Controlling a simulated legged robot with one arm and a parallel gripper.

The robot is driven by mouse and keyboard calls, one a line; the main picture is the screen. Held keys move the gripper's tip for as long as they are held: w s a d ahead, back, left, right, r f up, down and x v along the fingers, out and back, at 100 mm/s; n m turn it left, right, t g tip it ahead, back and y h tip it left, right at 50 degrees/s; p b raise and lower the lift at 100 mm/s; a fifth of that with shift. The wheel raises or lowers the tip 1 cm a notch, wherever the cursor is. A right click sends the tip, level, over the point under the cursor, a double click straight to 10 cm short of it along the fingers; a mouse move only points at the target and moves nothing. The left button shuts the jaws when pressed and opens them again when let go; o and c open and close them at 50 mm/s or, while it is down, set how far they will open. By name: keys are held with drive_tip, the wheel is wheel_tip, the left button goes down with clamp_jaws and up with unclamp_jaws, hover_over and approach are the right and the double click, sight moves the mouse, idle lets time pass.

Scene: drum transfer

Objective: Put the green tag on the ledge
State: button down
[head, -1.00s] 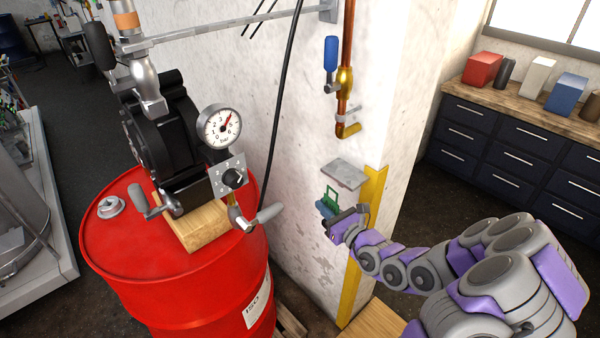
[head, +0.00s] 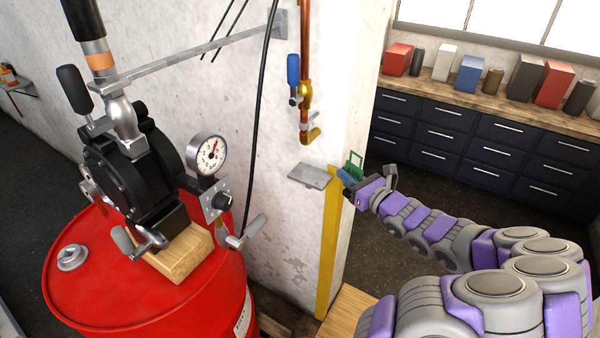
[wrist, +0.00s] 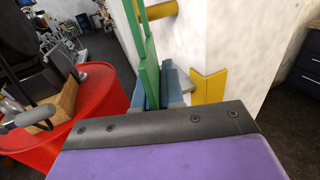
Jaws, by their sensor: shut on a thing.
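The green tag (head: 354,160) is held upright in my gripper (head: 347,178), to the right of the ledge. In the wrist view the tag (wrist: 146,55) rises as a tall green frame between the blue-grey fingers (wrist: 160,88), which are shut on it. The ledge (head: 310,176) is a small grey plate on the white pillar, below the copper pipe; its top is bare. The tag and my gripper are by the pillar's corner, apart from the ledge in the picture. The tag's lower part is hidden by the fingers.
A yellow corner strip (head: 330,245) runs down the pillar's edge. A copper pipe with a blue-handled valve (head: 294,75) is above the ledge. A red drum (head: 145,290) with a pump and gauge (head: 208,155) stands left. Dark drawers (head: 450,140) line the back right.

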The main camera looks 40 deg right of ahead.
drive_tip(key=w+b, duration=0.1)
drive_tip(key=w, duration=1.5)
drive_tip(key=shift+a, duration=0.1)
drive_tip(key=f, duration=0.1)
drive_tip(key=w+f, duration=0.1)
drive_tip(key=f+b, duration=0.1)
drive_tip(key=shift+w+a+f, duration=0.2)
drive_tip(key=shift+w+a, duration=0.05)
drive_tip(key=shift+w, duration=0.15)
drive_tip(key=shift+d, duration=0.1)
drive_tip(key=shift+d, duration=0.1)
